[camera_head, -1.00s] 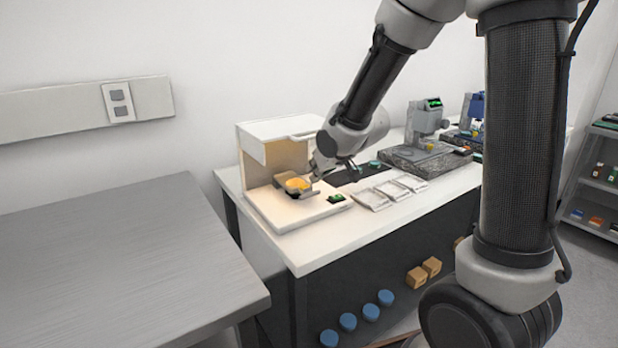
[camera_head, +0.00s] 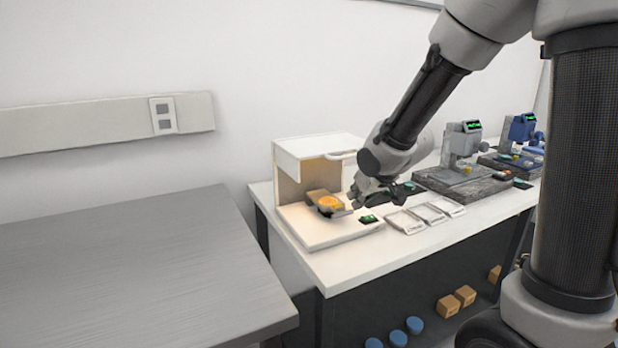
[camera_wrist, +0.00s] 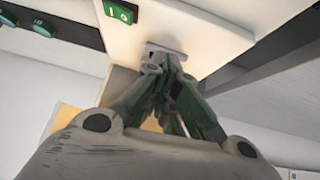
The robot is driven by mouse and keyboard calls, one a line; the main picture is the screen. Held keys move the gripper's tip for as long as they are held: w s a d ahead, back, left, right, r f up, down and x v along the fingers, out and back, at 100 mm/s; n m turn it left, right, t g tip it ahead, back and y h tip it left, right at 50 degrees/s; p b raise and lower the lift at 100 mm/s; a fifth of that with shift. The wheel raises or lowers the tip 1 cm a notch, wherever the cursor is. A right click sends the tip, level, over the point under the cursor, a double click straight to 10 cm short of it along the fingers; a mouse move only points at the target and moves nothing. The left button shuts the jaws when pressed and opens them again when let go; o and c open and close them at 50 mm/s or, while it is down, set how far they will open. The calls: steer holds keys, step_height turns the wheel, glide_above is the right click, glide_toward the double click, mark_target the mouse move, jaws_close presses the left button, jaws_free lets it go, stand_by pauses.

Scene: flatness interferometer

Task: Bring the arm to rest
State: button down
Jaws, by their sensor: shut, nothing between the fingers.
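My arm reaches down from the upper right in the head view. My gripper (camera_head: 358,194) is at its end, just right of the white interferometer housing (camera_head: 300,150) and close to the orange round piece (camera_head: 328,203) on its stage. In the wrist view my gripper (camera_wrist: 163,62) has its fingers drawn together, with nothing visible between them. Its tips appear in front of the white housing's edge (camera_wrist: 195,22). I cannot tell whether they touch it.
White trays (camera_head: 425,213) lie along the white bench (camera_head: 350,270). Grey (camera_head: 463,140) and blue (camera_head: 522,128) instruments stand at the back right. A bare grey table (camera_head: 120,270) is at left.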

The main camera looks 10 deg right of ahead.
steer(key=s+d+m+g+h, duration=0.15)
steer(key=s+d+g, duration=0.45)
steer(key=s, duration=0.8)
steer(key=s+d+r+m+t, duration=0.1)
steer(key=s+d+r, duration=0.2)
steer(key=s+r, duration=0.2)
steer(key=s+d+r+m+t, duration=0.1)
steer(key=s+d+r, duration=0.2)
steer(key=s+r, duration=0.2)
steer(key=s, duration=0.3)
steer(key=shift+s+d+r+t, duration=0.15)
steer(key=shift+s+t, duration=0.25)
steer(key=shift+h, duration=0.25)
stand_by(1.1)
